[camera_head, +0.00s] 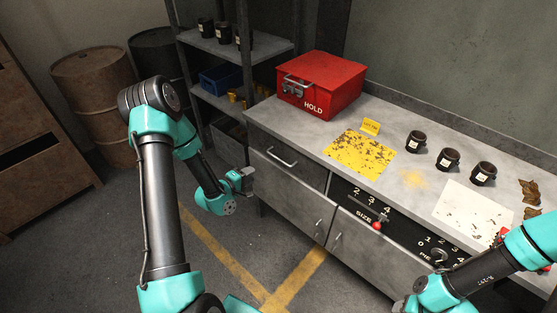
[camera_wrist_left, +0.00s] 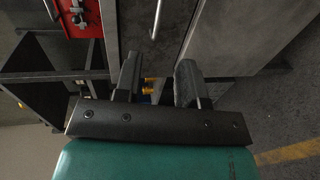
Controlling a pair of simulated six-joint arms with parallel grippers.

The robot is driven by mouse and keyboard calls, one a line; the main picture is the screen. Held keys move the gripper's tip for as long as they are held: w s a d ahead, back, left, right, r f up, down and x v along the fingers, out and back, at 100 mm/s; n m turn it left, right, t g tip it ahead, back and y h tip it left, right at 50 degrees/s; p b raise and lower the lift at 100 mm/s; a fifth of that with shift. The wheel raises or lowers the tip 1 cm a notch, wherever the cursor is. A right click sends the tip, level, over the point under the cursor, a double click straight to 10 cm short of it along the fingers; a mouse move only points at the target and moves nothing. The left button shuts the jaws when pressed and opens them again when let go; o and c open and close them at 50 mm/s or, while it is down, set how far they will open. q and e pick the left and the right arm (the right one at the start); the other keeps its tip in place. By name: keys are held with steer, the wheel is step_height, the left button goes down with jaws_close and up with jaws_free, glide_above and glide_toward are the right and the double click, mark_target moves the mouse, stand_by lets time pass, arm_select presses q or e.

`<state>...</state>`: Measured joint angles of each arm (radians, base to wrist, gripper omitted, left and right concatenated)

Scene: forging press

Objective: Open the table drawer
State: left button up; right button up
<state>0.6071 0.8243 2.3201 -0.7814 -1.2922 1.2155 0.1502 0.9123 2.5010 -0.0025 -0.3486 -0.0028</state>
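The table drawer (camera_head: 290,171) is a grey metal front at the left end of the grey workbench, with a silver bar handle (camera_head: 281,157). It looks closed, flush with the bench. My left gripper (camera_head: 244,181) is to the left of and a little below the handle, apart from it. In the left wrist view the gripper (camera_wrist_left: 158,78) has its two dark fingers spread with nothing between them. The handle (camera_wrist_left: 156,18) shows at the top of that view, beyond the fingertips. My right arm is at the lower right; its gripper end is cut off and unclear.
A red HOLD box (camera_head: 322,84) stands on the bench above the drawer. A yellow sheet (camera_head: 359,153) and several dark jars lie right of it. Cabinet doors (camera_head: 290,207) are below the drawer. A shelf rack (camera_head: 216,92) stands behind left. The floor before the bench is clear.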

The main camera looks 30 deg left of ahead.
mark_target(279, 159)
arm_select(q)
steer(key=x, duration=1.7)
steer(key=shift+w, duration=0.2)
steer(key=shift+c, duration=0.2)
jaws_close()
